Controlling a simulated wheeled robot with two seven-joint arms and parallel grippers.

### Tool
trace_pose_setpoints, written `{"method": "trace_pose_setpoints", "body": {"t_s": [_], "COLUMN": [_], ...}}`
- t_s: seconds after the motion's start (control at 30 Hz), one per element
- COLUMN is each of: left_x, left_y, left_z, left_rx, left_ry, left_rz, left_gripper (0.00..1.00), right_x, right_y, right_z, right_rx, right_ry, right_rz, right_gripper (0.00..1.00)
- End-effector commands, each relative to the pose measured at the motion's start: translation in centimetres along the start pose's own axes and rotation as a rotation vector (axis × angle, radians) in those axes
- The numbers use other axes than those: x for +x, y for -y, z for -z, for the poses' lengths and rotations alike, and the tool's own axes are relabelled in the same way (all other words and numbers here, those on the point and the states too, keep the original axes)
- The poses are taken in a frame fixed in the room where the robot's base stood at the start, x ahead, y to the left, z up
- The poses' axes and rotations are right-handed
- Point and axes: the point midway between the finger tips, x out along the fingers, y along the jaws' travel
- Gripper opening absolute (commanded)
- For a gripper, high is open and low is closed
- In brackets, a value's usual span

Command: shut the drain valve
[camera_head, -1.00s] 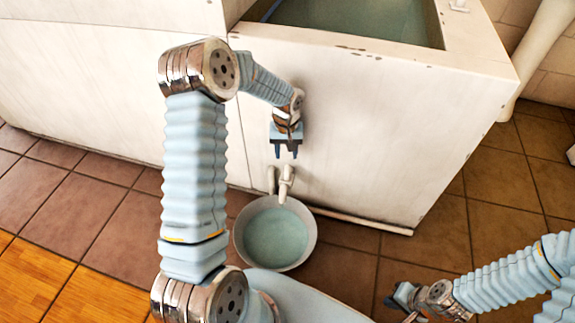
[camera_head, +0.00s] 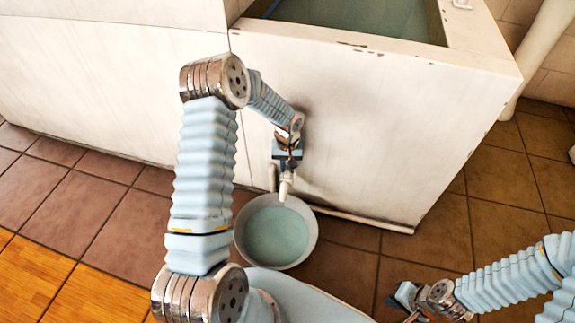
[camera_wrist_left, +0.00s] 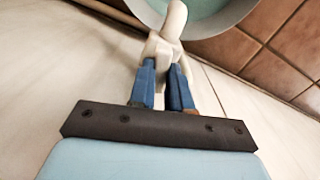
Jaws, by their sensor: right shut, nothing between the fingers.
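The drain valve (camera_head: 285,186) is a pale pipe fitting low on the front of the white basin. It shows in the left wrist view (camera_wrist_left: 171,22), with its spout over a bowl. My left gripper (camera_head: 286,170) is at the top of the valve and hides part of it. In the left wrist view its two blue fingers (camera_wrist_left: 164,70) point at the valve, with a pale part of it at their tips. Whether they press on it I cannot tell. My right gripper (camera_head: 392,301) is shut and empty, low at the right, away from the valve.
A round grey bowl (camera_head: 309,246) with greenish water stands on the tiled floor under the spout. The white basin (camera_head: 400,110) holds water behind its front wall. The floor at the right is mostly clear.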

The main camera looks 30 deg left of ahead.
Motion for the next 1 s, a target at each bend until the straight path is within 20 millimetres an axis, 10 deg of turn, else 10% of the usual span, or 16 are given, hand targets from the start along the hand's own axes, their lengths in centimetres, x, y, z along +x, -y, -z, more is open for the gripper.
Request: {"method": "trace_pose_setpoints", "body": {"t_s": [0.83,0.87,1.0], "left_x": [-0.04,-0.04,-0.04], "left_y": [0.0,0.0,0.0], "left_z": [-0.01,-0.01,-0.01], "left_rx": [0.267,0.267,0.265], "left_ry": [0.0,0.0,0.0], "left_rz": [0.0,0.0,0.0], "left_gripper": [0.0,0.23,0.44], "right_x": [0.7,0.7,0.71], "right_y": [-0.28,-0.28,-0.28], "right_z": [0.01,0.01,0.01], "right_rx": [0.001,0.001,0.001], "right_ry": [0.0,0.0,0.0], "right_rz": [0.0,0.0,0.0], "right_gripper": [0.0,0.0,0.0]}}
